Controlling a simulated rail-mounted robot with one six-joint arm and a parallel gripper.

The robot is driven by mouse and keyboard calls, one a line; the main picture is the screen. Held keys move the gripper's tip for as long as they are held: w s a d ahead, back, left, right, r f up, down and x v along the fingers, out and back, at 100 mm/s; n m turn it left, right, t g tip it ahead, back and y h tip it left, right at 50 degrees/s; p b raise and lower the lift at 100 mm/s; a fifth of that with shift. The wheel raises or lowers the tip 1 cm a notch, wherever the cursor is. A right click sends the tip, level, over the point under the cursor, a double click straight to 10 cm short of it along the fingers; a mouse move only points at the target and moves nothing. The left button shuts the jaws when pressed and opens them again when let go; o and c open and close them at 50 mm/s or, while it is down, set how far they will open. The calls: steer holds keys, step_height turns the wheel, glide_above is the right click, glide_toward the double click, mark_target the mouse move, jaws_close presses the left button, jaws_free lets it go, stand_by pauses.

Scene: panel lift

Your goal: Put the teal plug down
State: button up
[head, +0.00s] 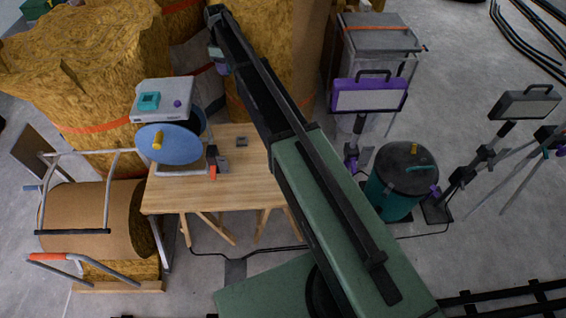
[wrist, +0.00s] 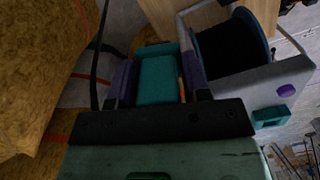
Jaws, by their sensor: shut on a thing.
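In the wrist view, my gripper (wrist: 158,72) is shut on the teal plug (wrist: 157,84), a blocky teal piece between two purple-grey fingers. In the head view, my gripper (head: 219,60) is at the far end of my arm, small and partly hidden. The plug is held up in the air, behind and to the right of the grey box (head: 163,90). It does not visibly touch any surface.
The grey box has a teal fitting (head: 149,101) and a purple knob (head: 177,104), above a blue-flanged reel (head: 170,143). A wooden table (head: 180,196) has bare space at its front. Straw-coloured bales (head: 85,75) crowd the back left. A teal drum (head: 398,190) stands right.

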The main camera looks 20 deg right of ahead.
steer(key=f+n+b, duration=0.1)
steer(key=f+b, duration=1)
steer(key=f, duration=0.1)
steer(key=s+f+n+b, duration=0.1)
steer(key=f+b, duration=1)
steer(key=f, duration=0.1)
steer(key=s+f+n+b, duration=0.1)
steer(key=f+b, duration=1)
steer(key=f, duration=0.1)
steer(key=shift+s+d+b, duration=0.2)
steer(key=shift+b, duration=0.1)
steer(key=shift+r, duration=0.3)
steer(key=shift+f, duration=0.15)
steer(key=o, duration=1.2)
